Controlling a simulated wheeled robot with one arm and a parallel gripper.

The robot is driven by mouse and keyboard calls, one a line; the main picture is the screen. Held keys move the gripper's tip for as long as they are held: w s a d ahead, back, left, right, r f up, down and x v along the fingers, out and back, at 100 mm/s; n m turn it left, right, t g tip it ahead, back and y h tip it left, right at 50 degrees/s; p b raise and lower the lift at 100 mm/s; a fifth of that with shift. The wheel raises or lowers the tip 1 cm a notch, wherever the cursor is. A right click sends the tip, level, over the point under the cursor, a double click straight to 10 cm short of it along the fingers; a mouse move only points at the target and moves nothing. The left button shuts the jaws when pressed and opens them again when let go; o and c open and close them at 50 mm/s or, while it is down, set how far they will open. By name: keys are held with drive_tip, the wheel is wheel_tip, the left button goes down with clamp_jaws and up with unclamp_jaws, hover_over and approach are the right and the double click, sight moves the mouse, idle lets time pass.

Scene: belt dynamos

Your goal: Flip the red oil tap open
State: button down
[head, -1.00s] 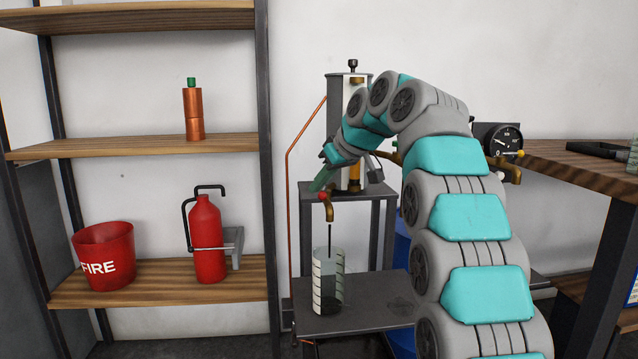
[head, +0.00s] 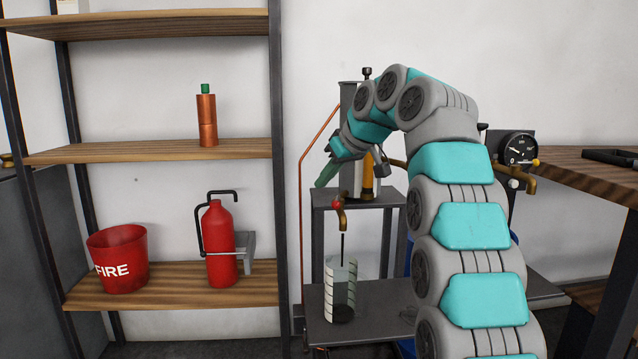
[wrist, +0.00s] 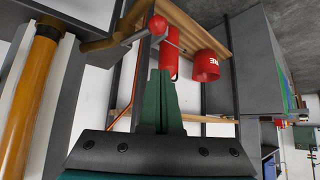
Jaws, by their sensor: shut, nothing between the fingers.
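The oil tap has a red knob (head: 338,203) on a brass spout (head: 342,222), at the front of a grey stand. A thin dark line runs from the spout into a clear marked jar (head: 340,285) with dark liquid low inside. My gripper (head: 324,178) is shut and empty, its green fingers pointing down left, above and left of the red knob, apart from it in the picture. In the wrist view the closed green fingers (wrist: 160,80) point up towards the red knob (wrist: 158,25), which shows just past their tips with a grey lever and brass body beside it.
A metal cylinder with an amber tube (head: 367,180) stands behind the tap. A shelf at left holds a red fire bucket (head: 119,262), a red extinguisher (head: 219,245) and a copper bottle (head: 207,120). A pressure gauge (head: 519,148) and wooden bench (head: 580,170) are at right.

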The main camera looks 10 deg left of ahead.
drive_tip(key=d+r+p, duration=0.4)
drive_tip(key=r, duration=0.1)
drive_tip(key=shift+w+d, duration=0.25)
drive_tip(key=shift+w, duration=0.05)
drive_tip(key=shift+f, duration=0.1)
